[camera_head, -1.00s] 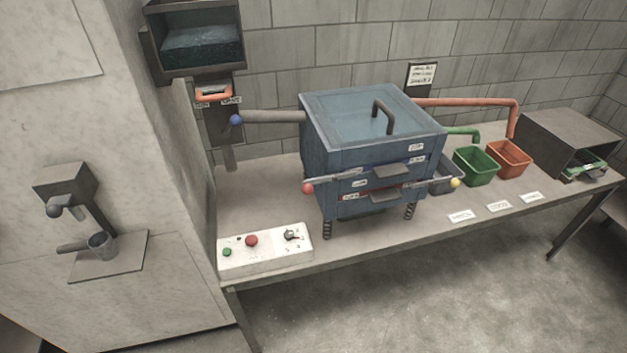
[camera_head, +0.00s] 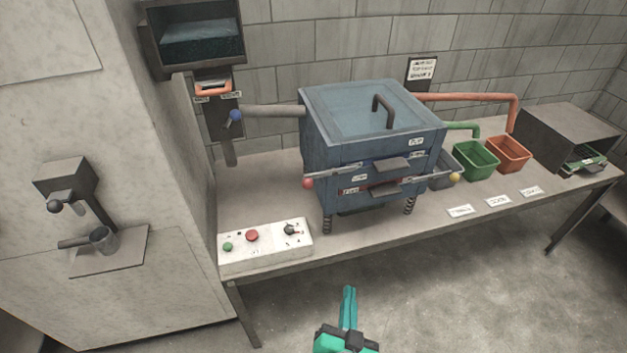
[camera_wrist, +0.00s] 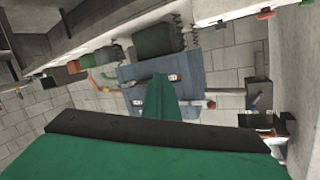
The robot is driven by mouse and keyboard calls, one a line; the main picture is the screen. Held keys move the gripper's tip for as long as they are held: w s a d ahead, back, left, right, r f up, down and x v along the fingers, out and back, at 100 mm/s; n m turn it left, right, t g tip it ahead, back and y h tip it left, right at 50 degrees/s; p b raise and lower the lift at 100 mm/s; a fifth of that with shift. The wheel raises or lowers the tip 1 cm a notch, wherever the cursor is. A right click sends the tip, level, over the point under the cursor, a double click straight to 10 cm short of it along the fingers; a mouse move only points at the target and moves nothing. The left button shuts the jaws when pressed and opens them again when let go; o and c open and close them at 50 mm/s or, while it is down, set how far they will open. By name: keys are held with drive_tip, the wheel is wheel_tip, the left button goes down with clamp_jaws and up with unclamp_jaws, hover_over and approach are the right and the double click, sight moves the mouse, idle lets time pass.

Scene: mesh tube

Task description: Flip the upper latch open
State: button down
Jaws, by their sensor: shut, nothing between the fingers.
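A blue box machine (camera_head: 330,150) with a glass-like lid and black handle stands on short springs on the table. Two latch bars cross its front. The bar ending in a red ball (camera_head: 307,183) at the left appears to be the upper one. The other ends in a yellow ball (camera_head: 454,177) at the right. My teal gripper (camera_head: 349,290) is shut and empty, in front of the table edge, below and apart from the machine. In the wrist view the machine (camera_wrist: 195,78) appears upside down beyond my finger (camera_wrist: 163,98), and the red ball (camera_wrist: 210,104) shows right of it.
A white control box (camera_head: 265,247) stands at the table's front left. Green (camera_head: 476,160) and orange (camera_head: 508,152) bins stand right of the machine. A pipe with a blue ball (camera_head: 235,116) joins its left side. The space before the table is clear.

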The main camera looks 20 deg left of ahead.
drive_tip(key=w+a+r+n+y, duration=0.2)
drive_tip(key=w+a+r, duration=0.1)
drive_tip(key=r, duration=0.4)
drive_tip(key=w+a+r+n+g+y, duration=0.1)
drive_tip(key=w+a+r+y, duration=0.1)
drive_tip(key=w+r, duration=0.3)
drive_tip(key=w+a+r+n+g+y, duration=0.1)
drive_tip(key=w+a+r+n+y, duration=0.1)
drive_tip(key=r, duration=0.9)
drive_tip(key=w+a+y, duration=0.1)
drive_tip(key=w+a, duration=0.1)
drive_tip(key=w, duration=0.1)
drive_tip(key=shift+n, duration=0.3)
drive_tip(key=shift+a, duration=0.1)
drive_tip(key=w+a+f, duration=0.4)
drive_tip(key=w+a, duration=0.1)
drive_tip(key=a, duration=0.1)
drive_tip(key=shift+w+f, duration=0.3)
drive_tip(key=shift+f, duration=0.1)
